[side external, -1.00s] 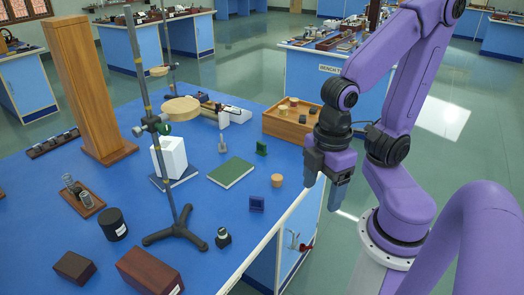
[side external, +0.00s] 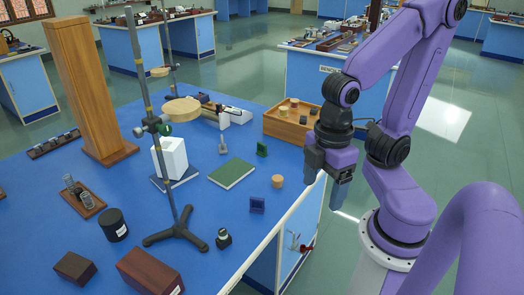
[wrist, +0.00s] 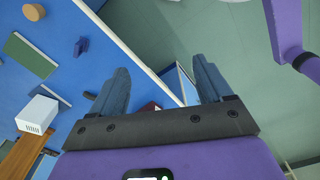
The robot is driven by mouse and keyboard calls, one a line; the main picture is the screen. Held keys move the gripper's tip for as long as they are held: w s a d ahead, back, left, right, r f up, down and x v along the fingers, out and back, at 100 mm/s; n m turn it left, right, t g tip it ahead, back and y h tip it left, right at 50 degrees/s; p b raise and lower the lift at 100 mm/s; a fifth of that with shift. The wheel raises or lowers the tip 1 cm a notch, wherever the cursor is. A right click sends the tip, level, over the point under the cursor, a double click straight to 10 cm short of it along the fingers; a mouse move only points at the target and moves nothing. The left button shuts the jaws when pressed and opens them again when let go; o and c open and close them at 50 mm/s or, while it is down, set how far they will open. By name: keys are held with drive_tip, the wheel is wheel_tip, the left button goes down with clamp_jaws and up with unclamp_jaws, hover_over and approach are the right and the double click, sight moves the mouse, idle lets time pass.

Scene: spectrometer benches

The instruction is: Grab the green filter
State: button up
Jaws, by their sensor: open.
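The green filter (side external: 262,149) is a small upright green piece on the blue bench, behind the green book and left of the wooden tray. I cannot make it out in the wrist view. A similar dark blue filter (side external: 257,204) stands nearer the bench edge; it also shows in the wrist view (wrist: 80,46). My gripper (side external: 326,186) is open and empty, fingers pointing down, at the bench's right edge and apart from the green filter. In the wrist view my gripper's two fingers (wrist: 161,70) are spread wide with the bench edge between them.
A green book (side external: 232,174) lies left of a round cork (side external: 277,181). A wooden tray (side external: 290,127) with several small blocks stands at the bench's back right corner. A metal stand (side external: 178,190) with a wooden disc rises at the middle, near a white block (side external: 170,157).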

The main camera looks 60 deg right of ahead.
wheel_tip(320, 180, up, 4)
drive_tip(key=w+d+r+n+t+h, duration=0.1)
drive_tip(key=w+d+h, duration=0.25)
drive_tip(key=w, duration=1.05)
drive_tip(key=w+d+r+n+t+h, duration=0.1)
drive_tip(key=w+d+h, duration=0.25)
drive_tip(key=w, duration=0.95)
drive_tip(key=n+g+h, duration=0.2)
drive_tip(key=g+h, duration=0.2)
drive_tip(key=h, duration=0.3)
hover_over(261, 145)
drive_tip(key=a, duration=0.4)
wheel_tip(261, 145, down, 2)
drive_tip(key=f, duration=2.4)
drive_tip(key=shift+w+f, duration=0.35)
drive_tip(key=shift+f, duration=0.4)
drive_tip(key=shift+d+f, duration=0.15)
drive_tip(key=shift+d, duration=0.05)
drive_tip(key=shift+x, duration=3.55)
drive_tip(key=shift+s, duration=0.1)
drive_tip(key=shift+c, duration=0.4)
drive_tip(key=c, duration=1)
